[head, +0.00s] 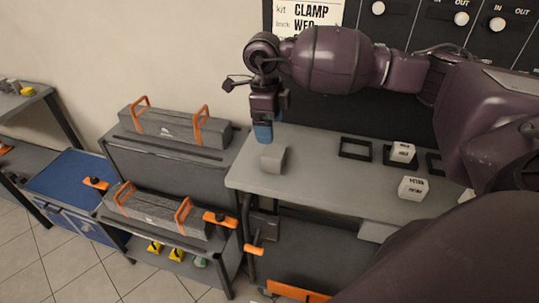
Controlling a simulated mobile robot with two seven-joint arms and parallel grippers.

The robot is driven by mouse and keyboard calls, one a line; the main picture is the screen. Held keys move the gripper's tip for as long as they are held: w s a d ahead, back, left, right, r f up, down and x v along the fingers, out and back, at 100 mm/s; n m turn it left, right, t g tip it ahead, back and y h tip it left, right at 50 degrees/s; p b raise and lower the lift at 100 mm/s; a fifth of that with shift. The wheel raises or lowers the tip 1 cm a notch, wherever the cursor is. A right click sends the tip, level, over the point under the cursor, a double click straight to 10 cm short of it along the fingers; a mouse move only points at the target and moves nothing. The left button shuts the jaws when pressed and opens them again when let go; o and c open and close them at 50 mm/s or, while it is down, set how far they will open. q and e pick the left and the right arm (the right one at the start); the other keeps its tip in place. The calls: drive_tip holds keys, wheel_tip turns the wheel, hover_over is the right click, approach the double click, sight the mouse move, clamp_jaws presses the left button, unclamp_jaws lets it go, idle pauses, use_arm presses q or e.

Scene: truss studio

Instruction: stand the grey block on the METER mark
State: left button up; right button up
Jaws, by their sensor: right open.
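The grey block (273,158) lies near the left end of the grey bench top (318,176); its visible end looks curved. My right gripper (263,134), with blue fingertips pointing down, is just behind and above the block. It is open, with nothing seen between the fingers; whether it touches the block I cannot tell. A white block (413,188) with dark lettering that seems to read METER stands to the right on the bench. No separate METER mark can be made out. My left gripper is not in view.
Black square frames (355,148) lie along the back of the bench, with another white lettered block (402,152) at one. Grey toolboxes with orange handles (173,127) stand on the left. A dark panel with knobs (440,22) rises behind. The bench middle is clear.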

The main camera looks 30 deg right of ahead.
sight(273, 151)
drive_tip(key=shift+w+d+r, duration=0.15)
drive_tip(key=shift+d+r, duration=0.1)
drive_tip(key=shift+d, duration=0.15)
drive_tip(key=shift+d+f+h, duration=0.1)
drive_tip(key=shift+f+h, duration=0.1)
drive_tip(key=shift+h, duration=0.1)
drive_tip(key=f, duration=0.4)
drive_tip(key=shift+s+d+f+p, duration=0.1)
drive_tip(key=shift+s+f+p, duration=0.1)
drive_tip(key=shift+s+p, duration=0.1)
drive_tip(key=shift+s+a+f+p, duration=0.1)
drive_tip(key=shift+f+p, duration=0.25)
drive_tip(key=shift+f, duration=1.15)
drive_tip(key=shift+a+f+p, duration=0.1)
drive_tip(key=shift+f+p, duration=0.2)
drive_tip(key=shift+f, duration=1.15)
drive_tip(key=shift+r, duration=0.1)
drive_tip(key=c, duration=1.1)
